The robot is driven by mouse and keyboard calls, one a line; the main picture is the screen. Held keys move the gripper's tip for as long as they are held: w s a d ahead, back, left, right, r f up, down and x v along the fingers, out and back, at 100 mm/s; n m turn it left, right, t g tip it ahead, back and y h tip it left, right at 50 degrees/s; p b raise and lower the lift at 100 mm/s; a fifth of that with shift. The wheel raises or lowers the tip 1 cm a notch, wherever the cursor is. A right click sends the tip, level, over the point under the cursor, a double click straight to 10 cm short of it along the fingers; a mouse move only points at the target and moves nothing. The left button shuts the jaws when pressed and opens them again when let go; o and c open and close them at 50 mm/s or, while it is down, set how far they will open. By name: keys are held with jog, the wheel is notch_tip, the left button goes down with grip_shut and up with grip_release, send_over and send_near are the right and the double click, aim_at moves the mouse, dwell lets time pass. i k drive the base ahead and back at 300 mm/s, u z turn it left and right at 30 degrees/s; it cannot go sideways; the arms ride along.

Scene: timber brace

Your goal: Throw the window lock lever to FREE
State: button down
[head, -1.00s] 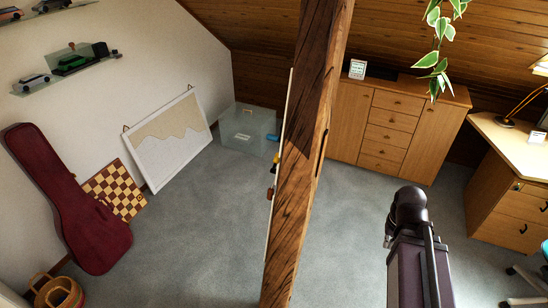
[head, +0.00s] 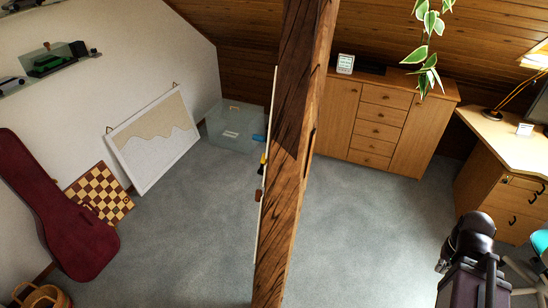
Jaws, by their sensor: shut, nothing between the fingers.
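No window and no lock lever can be made out in the head view. A thin pale board (head: 264,200) stands edge-on along the left side of the timber post (head: 292,150). A dark section of my own arm shows at the lower right. Its fingertips are not in the picture.
The post stands mid-view with open grey carpet (head: 190,240) on both sides. A wooden cabinet (head: 375,125) and a desk (head: 500,145) stand at the back right. A guitar case (head: 60,210), chessboard (head: 100,195), framed board (head: 155,140) and clear box (head: 225,128) line the left wall.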

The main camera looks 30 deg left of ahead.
aim_at(263, 161)
jog(key=z, duration=0.3)
jog(key=k, duration=0.95)
jog(key=u, duration=0.7)
jog(key=i, duration=1)
jog(key=u, duration=0.05)
